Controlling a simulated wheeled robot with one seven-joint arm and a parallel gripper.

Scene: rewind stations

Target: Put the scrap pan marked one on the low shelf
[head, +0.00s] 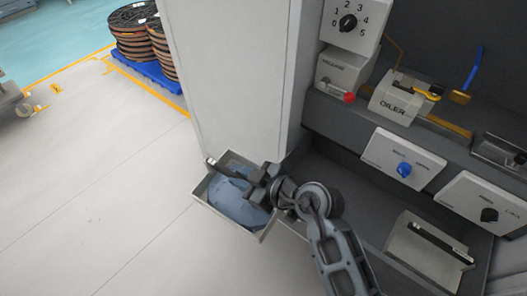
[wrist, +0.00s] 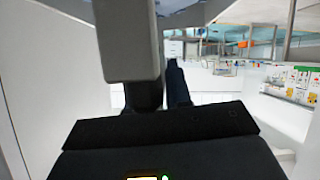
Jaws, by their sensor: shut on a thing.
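A grey square scrap pan (head: 238,222) with a dark bar handle and bluish contents shows in the middle of the head view, over the floor in front of the white cabinet side. My gripper (head: 262,182) is shut on its handle and holds the pan clear of the shelf. No number mark on this pan can be read. A second pale pan (head: 428,262) with a black bar handle sits on the low shelf (head: 372,218) at the lower right.
A white cabinet wall (head: 230,75) stands right behind the held pan. Above the low shelf are panels with knobs, a box marked OILER (head: 398,100) and a red knob (head: 349,97). Spools on a blue pallet (head: 150,72) stand far left. The left floor is open.

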